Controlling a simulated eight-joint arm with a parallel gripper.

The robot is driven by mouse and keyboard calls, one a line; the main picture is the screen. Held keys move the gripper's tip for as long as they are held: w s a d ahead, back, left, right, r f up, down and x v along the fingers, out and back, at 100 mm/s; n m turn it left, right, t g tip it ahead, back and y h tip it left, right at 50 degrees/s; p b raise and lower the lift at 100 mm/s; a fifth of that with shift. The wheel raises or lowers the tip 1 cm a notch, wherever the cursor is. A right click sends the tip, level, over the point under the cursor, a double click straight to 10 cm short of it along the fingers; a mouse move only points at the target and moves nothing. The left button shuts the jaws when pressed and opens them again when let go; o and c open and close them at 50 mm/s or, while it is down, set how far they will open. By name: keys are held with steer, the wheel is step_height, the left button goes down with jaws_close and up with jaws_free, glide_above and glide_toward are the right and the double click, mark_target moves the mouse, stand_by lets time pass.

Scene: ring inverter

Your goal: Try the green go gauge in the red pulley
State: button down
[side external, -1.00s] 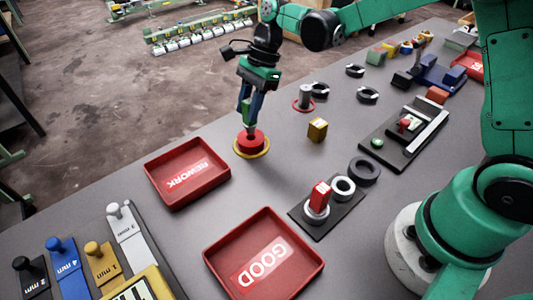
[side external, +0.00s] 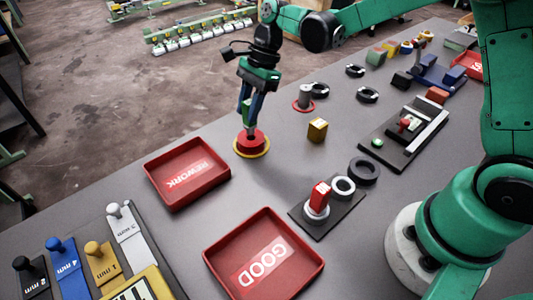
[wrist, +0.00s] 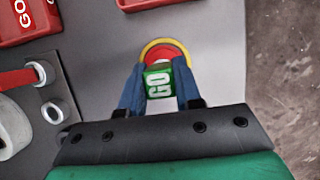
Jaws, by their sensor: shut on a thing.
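My gripper (side external: 250,124) points down over the red pulley (side external: 241,143), which sits on a yellow ring (side external: 239,154) left of the table's middle. In the wrist view, the blue fingers (wrist: 160,90) are shut on the green go gauge (wrist: 158,82), a block marked GO. The red pulley with its yellow rim (wrist: 147,50) shows just beyond the gauge there. The gauge's lower end meets the pulley's middle in the side view. How far it is inside the bore is hidden.
A red REWORK tray (side external: 150,177) lies close to the pulley, and a red GOOD tray (side external: 210,257) lies nearer the camera. A yellow block (side external: 317,130) stands to the right. A dark plate with a red-topped post (side external: 320,195) stands beyond the GOOD tray.

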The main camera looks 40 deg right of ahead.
steer(key=shift+f, duration=0.8)
stand_by(0.9)
steer(key=shift+r, duration=3.5)
